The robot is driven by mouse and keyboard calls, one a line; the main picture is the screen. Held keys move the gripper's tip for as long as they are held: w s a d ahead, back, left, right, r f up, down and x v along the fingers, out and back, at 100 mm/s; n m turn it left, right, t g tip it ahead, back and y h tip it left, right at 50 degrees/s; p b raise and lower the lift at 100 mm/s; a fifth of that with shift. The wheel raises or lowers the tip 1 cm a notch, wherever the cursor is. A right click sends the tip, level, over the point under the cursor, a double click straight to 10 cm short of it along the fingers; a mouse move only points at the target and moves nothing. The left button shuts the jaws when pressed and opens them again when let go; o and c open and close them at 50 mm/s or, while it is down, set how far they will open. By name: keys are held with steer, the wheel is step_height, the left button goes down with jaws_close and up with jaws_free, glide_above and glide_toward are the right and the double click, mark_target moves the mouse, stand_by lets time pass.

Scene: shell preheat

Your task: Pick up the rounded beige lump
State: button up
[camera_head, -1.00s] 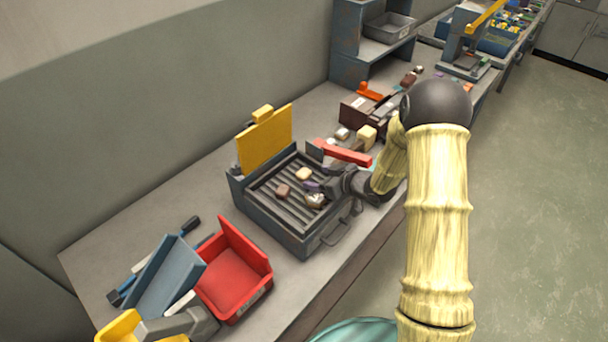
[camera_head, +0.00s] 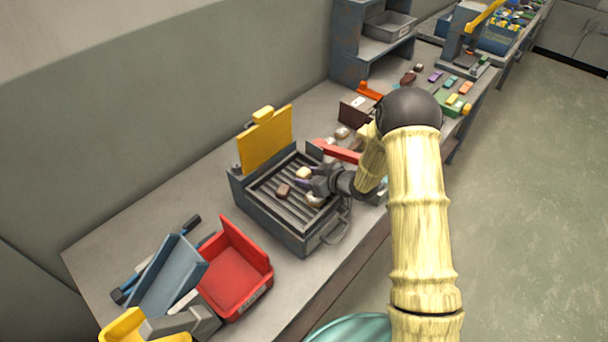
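A rounded beige lump (camera_head: 303,173) sits on the dark ribbed plate of the open grill box (camera_head: 270,219). A paler lump (camera_head: 315,200) lies nearer the front of the plate, partly beside my gripper. A brown-pink lump (camera_head: 283,190) lies to the left. My gripper (camera_head: 309,184) reaches in from the right, low over the plate, between the beige lump and the paler one. Its fingers are small and partly hidden, so I cannot tell how far apart they are or whether they touch a lump.
The yellow lid (camera_head: 265,140) stands up behind the grill. A red bin (camera_head: 235,276) and a blue-grey bin (camera_head: 172,275) stand at front left. A red bar (camera_head: 338,152) lies right of the grill, under my arm. Several small pieces lie further along the bench.

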steer(key=c, duration=0.6)
step_height(320, 180, up, 10)
steer(key=b, duration=0.1)
steer(key=shift+r, duration=0.1)
stand_by(0.6)
